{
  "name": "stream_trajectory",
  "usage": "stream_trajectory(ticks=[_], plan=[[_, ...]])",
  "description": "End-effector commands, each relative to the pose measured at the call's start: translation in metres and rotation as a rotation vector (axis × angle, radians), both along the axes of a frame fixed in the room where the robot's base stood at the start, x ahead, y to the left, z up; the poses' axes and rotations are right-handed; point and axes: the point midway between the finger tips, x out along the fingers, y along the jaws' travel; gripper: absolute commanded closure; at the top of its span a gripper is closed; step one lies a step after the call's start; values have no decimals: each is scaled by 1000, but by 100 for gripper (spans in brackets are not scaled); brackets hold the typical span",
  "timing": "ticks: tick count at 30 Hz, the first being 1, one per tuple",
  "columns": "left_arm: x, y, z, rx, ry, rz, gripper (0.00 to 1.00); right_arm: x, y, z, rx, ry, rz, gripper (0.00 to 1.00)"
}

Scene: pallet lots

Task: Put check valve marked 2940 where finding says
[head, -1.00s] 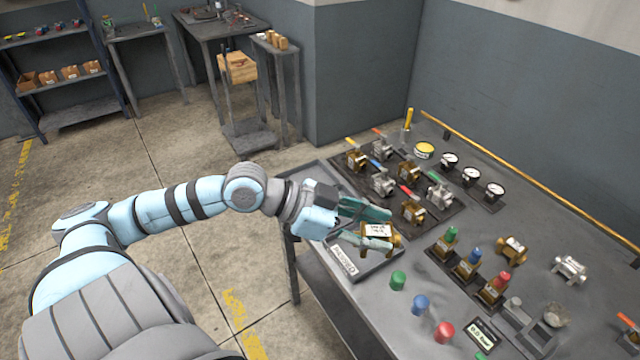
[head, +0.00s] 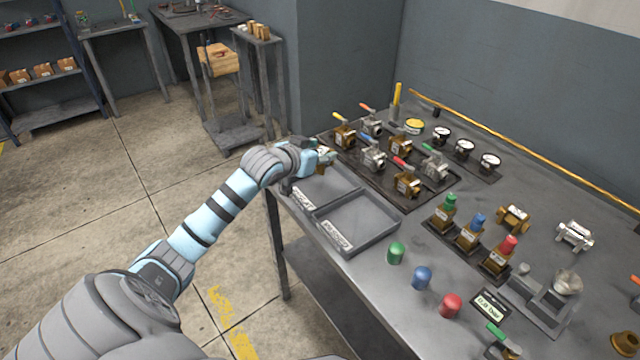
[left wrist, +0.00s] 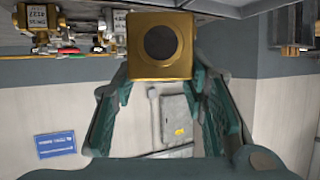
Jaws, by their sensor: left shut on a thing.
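My left gripper (head: 322,156) is over the far tray (head: 345,188) at the bench's left edge, partly hidden by its wrist. In the left wrist view it (left wrist: 162,110) is shut on a brass valve (left wrist: 160,45), whose square end with a dark round opening faces the camera. No number on this valve can be read now. The near tray (head: 378,240) is empty. Both trays carry white labels on their front rims, too small to read surely. My right gripper is not in view.
Several valves with coloured handles (head: 407,185) stand on a dark board just right of the far tray. Green, blue and red caps (head: 422,278) stand near the near tray. A brass valve (head: 514,217) and a silver valve (head: 574,235) lie farther right. Gauges (head: 464,150) stand behind.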

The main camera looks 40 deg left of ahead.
Motion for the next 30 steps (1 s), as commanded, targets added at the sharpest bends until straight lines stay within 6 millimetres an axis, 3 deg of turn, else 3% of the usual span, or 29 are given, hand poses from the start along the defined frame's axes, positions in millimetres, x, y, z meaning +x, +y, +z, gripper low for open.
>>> stream_trajectory(ticks=[1, 12, 21, 22, 26, 30], plan=[[0, 0, -15, -1, 0, 0, 100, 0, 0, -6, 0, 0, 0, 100], [0, -1, -74, 0, -2, -2, 100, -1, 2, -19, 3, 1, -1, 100], [0, -1, -76, 1, -4, -3, 100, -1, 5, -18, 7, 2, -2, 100], [0, -1, -77, 0, -2, -2, 59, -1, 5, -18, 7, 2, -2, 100], [0, -1, -76, 1, -2, -3, 40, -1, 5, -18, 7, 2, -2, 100], [0, -1, -76, 1, -2, -3, 40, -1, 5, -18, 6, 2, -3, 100]])
